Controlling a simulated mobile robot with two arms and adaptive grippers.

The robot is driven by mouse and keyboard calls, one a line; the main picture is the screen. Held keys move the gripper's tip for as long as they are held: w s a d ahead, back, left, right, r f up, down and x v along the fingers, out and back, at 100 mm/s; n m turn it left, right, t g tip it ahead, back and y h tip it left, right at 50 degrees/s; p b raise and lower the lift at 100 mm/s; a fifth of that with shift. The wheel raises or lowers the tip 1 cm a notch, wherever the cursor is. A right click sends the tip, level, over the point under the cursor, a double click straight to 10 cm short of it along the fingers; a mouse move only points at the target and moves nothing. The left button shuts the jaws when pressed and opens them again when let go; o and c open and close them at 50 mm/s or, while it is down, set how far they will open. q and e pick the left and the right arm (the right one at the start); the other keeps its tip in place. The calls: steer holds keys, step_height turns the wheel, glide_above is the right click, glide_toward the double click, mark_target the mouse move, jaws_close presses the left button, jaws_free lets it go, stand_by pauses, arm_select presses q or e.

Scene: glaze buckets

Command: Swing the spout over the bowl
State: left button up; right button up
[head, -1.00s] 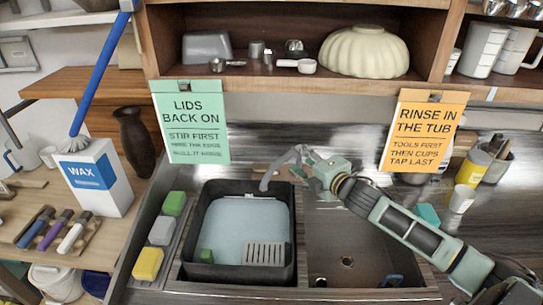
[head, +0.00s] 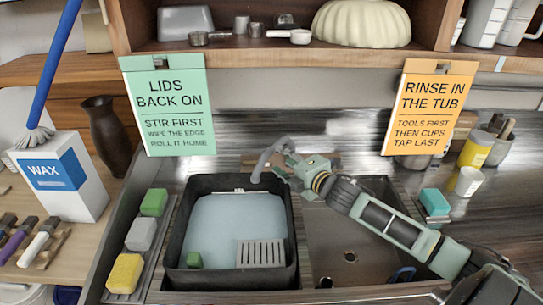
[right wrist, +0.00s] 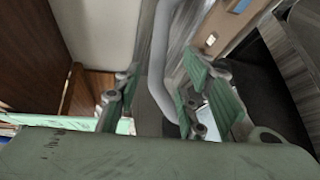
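The grey curved spout (head: 268,155) stands behind the two sinks. Its tip hangs over the back right part of the black tub (head: 291,230) in the left sink. The bare sink bowl (head: 345,225) is to the right, under my right arm. My right gripper (head: 284,172) is at the spout, behind the divide between the sinks. In the right wrist view the spout (right wrist: 160,65) runs between the fingers of my right gripper (right wrist: 156,98). The fingers are apart, with a gap on the left side; contact on the right side is unclear. My left gripper is not in view.
A green sponge (head: 153,202), grey sponge (head: 141,233) and yellow sponge (head: 125,273) line the left ledge. Signs (head: 162,105) (head: 432,105) hang from the shelf above. A teal block (head: 434,202) and cups stand right of the sink. A wax box (head: 60,175) stands left.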

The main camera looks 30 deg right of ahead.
mark_target(272, 151)
steer(key=shift+w+r+p, duration=0.15)
steer(key=shift+w+p, duration=0.15)
steer(key=shift+w, duration=0.7)
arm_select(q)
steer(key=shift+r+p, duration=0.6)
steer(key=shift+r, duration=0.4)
arm_select(e)
steer(key=shift+w+f, duration=0.25)
steer(key=shift+w, duration=0.6)
steer(key=shift+w+f, duration=0.2)
steer(key=shift+w, duration=0.65)
steer(key=shift+w+f, duration=0.25)
steer(key=shift+w, duration=0.6)
steer(key=shift+c, duration=0.3)
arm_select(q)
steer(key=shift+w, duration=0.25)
arm_select(e)
jaws_close()
